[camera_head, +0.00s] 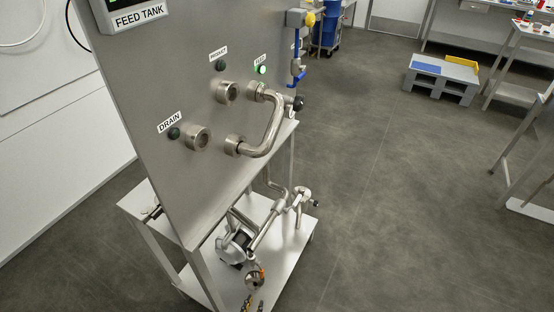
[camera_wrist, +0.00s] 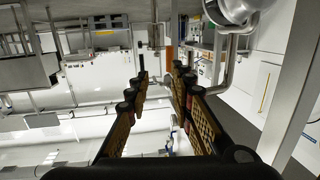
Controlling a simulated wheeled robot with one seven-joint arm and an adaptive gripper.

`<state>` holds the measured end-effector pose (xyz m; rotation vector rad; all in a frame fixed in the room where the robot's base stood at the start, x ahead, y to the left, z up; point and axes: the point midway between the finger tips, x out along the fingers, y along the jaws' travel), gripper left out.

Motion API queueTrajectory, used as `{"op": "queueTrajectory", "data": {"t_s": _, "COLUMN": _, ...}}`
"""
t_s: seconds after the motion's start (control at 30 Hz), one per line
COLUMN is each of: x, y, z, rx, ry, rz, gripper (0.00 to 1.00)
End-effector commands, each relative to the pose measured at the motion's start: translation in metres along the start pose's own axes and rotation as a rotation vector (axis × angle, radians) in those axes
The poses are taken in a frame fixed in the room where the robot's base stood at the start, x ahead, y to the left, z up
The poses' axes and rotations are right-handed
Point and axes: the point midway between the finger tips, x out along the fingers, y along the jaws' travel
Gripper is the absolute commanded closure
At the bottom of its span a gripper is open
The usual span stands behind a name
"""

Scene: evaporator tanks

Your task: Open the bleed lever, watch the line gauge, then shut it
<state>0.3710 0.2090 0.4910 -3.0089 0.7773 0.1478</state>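A blue lever (camera_head: 298,77) hangs below a small valve fitting on the right edge of the steel panel. No label names it the bleed lever. A grey box with a yellow round part (camera_head: 303,19) sits above it; I cannot tell whether this is the line gauge. A dark display (camera_head: 128,4) with green marks, mostly cut off, is above the FEED TANK label. My gripper (camera_wrist: 157,78) is open and empty in the wrist view, its orange-padded fingers apart.
A bent steel pipe (camera_head: 272,128) sticks out from the panel (camera_head: 185,75), near the DRAIN, PRODUCT and lit green FEED lamps. A pump and pipes (camera_head: 240,242) sit on the cart's lower shelf. Open floor (camera_head: 390,190) lies to the right; a pallet (camera_head: 442,78) stands farther back.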

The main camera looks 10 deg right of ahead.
Motion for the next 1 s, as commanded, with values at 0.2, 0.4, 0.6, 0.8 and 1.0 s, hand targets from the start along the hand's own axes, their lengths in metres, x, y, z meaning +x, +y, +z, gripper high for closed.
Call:
{"op": "queueTrajectory", "data": {"t_s": 0.2, "x": 0.051, "y": 0.011, "z": 0.008, "rx": -0.003, "ry": 0.050, "rz": 0.027, "gripper": 0.80}}
{"op": "queueTrajectory", "data": {"t_s": 0.4, "x": 0.057, "y": -0.017, "z": 0.004, "rx": 0.013, "ry": 0.101, "rz": -0.040, "gripper": 0.80}}
{"op": "queueTrajectory", "data": {"t_s": 0.6, "x": 0.081, "y": -0.017, "z": 0.002, "rx": 0.014, "ry": 0.101, "rz": -0.035, "gripper": 0.80}}
{"op": "queueTrajectory", "data": {"t_s": 0.8, "x": 0.109, "y": -0.018, "z": 0.000, "rx": 0.014, "ry": 0.100, "rz": -0.035, "gripper": 0.80}}
{"op": "queueTrajectory", "data": {"t_s": 1.0, "x": 0.126, "y": -0.020, "z": -0.003, "rx": 0.014, "ry": 0.100, "rz": -0.038, "gripper": 0.80}}
